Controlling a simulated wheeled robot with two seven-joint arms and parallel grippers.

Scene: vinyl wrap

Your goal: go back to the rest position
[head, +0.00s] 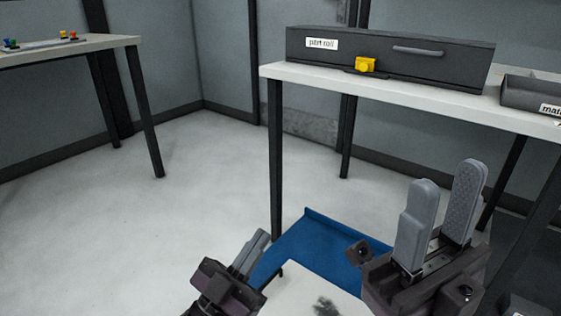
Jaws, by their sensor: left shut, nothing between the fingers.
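My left gripper (255,243) is low in the middle of the head view, its grey fingers together with nothing between them. My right gripper (446,182) is at the lower right, its two grey padded fingers pointing up with a gap between them. I see nothing in that gap. Both grippers appear in front of the white-topped table (390,90) and apart from each other.
A dark box labelled "part roll" (380,55) with a yellow latch (366,64) stands on the table. A dark bin (530,94) is at its right. Another table (90,44) at the left holds small coloured items. A blue surface (320,245) lies below. The left floor is clear.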

